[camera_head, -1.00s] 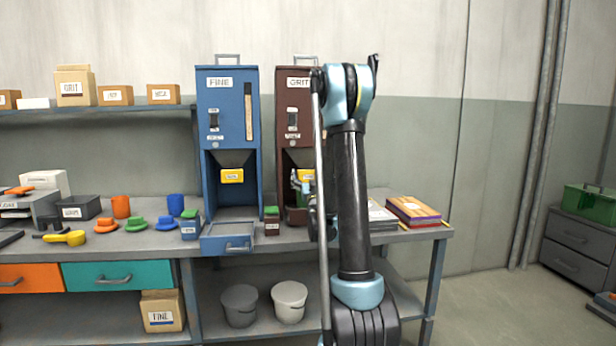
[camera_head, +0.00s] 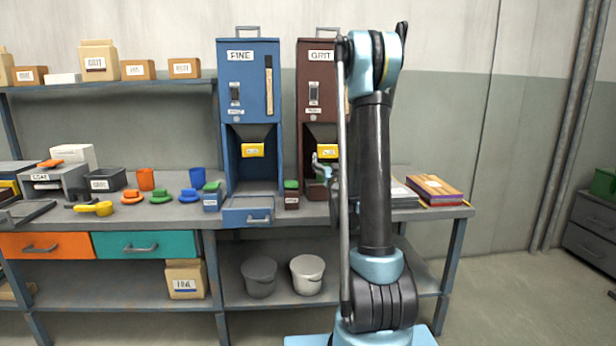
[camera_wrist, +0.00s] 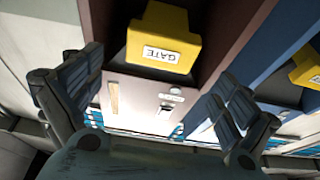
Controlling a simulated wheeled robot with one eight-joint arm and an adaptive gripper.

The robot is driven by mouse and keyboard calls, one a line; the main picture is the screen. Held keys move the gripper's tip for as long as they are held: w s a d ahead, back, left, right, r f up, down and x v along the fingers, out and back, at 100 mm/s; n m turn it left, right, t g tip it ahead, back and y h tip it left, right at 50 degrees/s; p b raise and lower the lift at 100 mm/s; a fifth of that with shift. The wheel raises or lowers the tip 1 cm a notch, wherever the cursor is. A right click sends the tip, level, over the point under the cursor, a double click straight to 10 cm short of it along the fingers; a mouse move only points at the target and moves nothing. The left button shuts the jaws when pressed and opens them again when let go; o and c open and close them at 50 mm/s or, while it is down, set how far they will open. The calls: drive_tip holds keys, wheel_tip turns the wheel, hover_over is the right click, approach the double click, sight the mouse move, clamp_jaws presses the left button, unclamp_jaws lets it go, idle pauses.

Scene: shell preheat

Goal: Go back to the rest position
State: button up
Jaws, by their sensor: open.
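My gripper (camera_wrist: 155,97) is open and empty in the wrist view, its two fingers spread wide. Between and beyond them is the yellow block labelled GATE (camera_wrist: 165,40) of the dark red dispenser, apart from the fingers. In the head view my gripper (camera_head: 322,170) is partly hidden by my arm. It sits at the opening of the dark red GRIT dispenser (camera_head: 313,90), near its yellow gate (camera_head: 326,151). My arm stands upright in front of the bench.
The blue FINE dispenser (camera_head: 248,90) stands left of the red one, with its drawer (camera_head: 248,215) below. Small green-lidded containers stand by them. Books (camera_head: 433,189) lie at the bench's right end. Buckets (camera_head: 307,273) sit on the lower shelf.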

drive_tip(key=s+f+g, duration=0.6)
drive_tip(key=s, duration=0.9)
drive_tip(key=s+f+g, duration=0.6)
drive_tip(key=s+g, duration=0.1)
drive_tip(key=s, duration=0.8)
drive_tip(key=s+f+g, duration=0.6)
drive_tip(key=s, duration=0.8)
drive_tip(key=shift+s+f+g, duration=0.35)
drive_tip(key=shift+s+g, duration=0.05)
drive_tip(key=shift+w+f, duration=0.2)
drive_tip(key=shift+w, duration=0.3)
